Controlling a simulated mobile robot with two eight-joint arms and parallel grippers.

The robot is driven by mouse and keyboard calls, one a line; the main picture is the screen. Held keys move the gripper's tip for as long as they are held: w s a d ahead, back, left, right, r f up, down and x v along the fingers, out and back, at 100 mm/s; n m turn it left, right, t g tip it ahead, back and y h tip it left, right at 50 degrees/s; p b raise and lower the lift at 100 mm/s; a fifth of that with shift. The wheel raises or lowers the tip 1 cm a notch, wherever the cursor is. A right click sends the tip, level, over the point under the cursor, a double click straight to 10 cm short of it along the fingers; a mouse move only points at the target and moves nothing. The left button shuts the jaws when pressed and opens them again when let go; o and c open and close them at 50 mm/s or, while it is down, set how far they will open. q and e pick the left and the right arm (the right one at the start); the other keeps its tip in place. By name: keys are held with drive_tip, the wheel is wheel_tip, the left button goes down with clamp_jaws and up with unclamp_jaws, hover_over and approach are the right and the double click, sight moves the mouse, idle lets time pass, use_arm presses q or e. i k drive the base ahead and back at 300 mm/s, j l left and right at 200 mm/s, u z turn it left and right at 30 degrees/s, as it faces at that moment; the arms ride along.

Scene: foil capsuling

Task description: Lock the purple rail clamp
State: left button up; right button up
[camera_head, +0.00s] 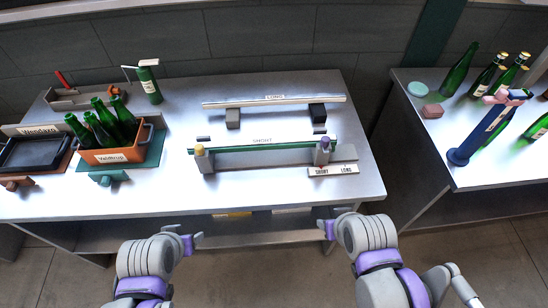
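The purple rail clamp (323,147) is a small post with a purple top at the right end of the green short rail (262,147). It stands behind a label plate (333,171) reading SHORT and LONG. Whether its lever is locked is too small to tell. My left gripper (188,237) is in front of the table's front edge, left of the clamp, open and empty. My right gripper (332,222) is also in front of the table edge, nearly straight below the clamp in the picture, open and empty. Neither touches anything.
A yellow-topped clamp (201,158) stands at the rail's left end. The long rail (274,101) lies behind on two blocks. An orange crate (113,154) of green bottles, a black tray (36,151) and a green dispenser (150,84) are left. A side table (490,172) holds bottles.

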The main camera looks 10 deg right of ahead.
sight(325, 140)
drive_tip(key=l+u, duration=0.2)
drive_tip(key=l, duration=0.7)
drive_tip(key=k+l+u, duration=0.1)
drive_tip(key=l+u, duration=0.15)
drive_tip(key=l, duration=0.6)
